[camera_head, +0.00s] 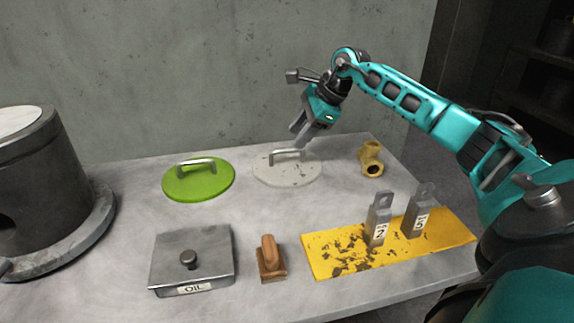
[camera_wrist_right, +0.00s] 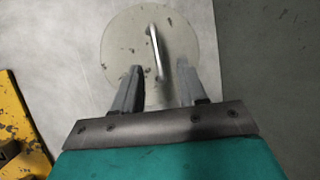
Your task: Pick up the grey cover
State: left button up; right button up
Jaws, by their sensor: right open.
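The grey cover (camera_head: 272,177) is a flat round lid with dark chips and a raised bar handle (camera_head: 287,155). It lies on the table near the back wall. My right gripper (camera_head: 306,137) is above the cover, close to its handle. In the right wrist view the gripper (camera_wrist_right: 160,87) is open, with one finger on each side of the lower end of the handle (camera_wrist_right: 156,50). The cover (camera_wrist_right: 122,40) shows below the fingers there. I cannot tell whether a finger touches the handle. My left gripper is not in view.
A green lid (camera_head: 198,184) lies left of the grey cover. A brass pipe fitting (camera_head: 371,159) stands to its right. In front are an oil box (camera_head: 212,250), a wooden-handled block (camera_head: 270,262) and a yellow plate (camera_head: 335,256) with two metal weights (camera_head: 380,220). A large dark cylinder (camera_head: 40,185) stands left.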

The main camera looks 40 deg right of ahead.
aim_at(290, 150)
jog(key=shift+x, duration=2.75)
jog(key=shift+s, duration=0.2)
jog(key=shift+c, duration=0.4)
grip_shut()
jog(key=shift+r, duration=0.1)
